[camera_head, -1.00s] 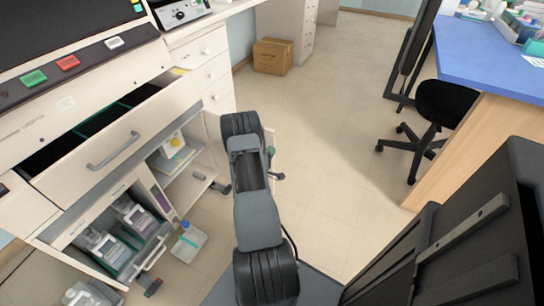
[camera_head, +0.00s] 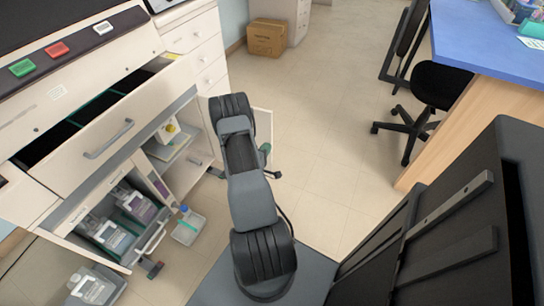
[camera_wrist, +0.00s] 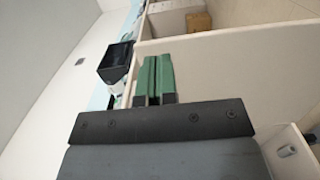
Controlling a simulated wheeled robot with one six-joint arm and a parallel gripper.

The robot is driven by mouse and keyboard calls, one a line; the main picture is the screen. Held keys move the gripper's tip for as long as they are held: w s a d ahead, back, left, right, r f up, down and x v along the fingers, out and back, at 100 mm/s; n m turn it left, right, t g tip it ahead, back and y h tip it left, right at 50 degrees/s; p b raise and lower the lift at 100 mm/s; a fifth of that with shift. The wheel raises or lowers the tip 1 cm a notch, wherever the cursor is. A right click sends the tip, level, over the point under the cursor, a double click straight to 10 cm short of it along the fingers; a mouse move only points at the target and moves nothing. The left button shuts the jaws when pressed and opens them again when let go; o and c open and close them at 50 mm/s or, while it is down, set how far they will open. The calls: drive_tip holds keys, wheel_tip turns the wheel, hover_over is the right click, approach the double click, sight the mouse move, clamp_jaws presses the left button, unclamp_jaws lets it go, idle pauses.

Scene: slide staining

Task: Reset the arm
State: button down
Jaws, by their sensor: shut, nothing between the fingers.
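My gripper (camera_wrist: 156,78) shows in the wrist view as two green fingers side by side, pressed together with nothing held between them. The fingers lie over a pale panel, and I cannot tell how far apart they are from it. In the head view my grey and black arm reaches forward past the open cabinet; the gripper's fingertips are not clearly visible there.
On the left is a staining machine with an open drawer (camera_head: 105,120). Below it, bottles (camera_head: 107,230) stand in an open lower compartment. A blue-topped desk (camera_head: 480,38) and black chair (camera_head: 440,85) are on the right. A cardboard box (camera_head: 267,37) sits at the back. The middle floor is clear.

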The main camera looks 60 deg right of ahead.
drive_tip(key=s+a, duration=0.3)
drive_tip(key=s, duration=0.2)
drive_tip(key=shift+a, duration=0.25)
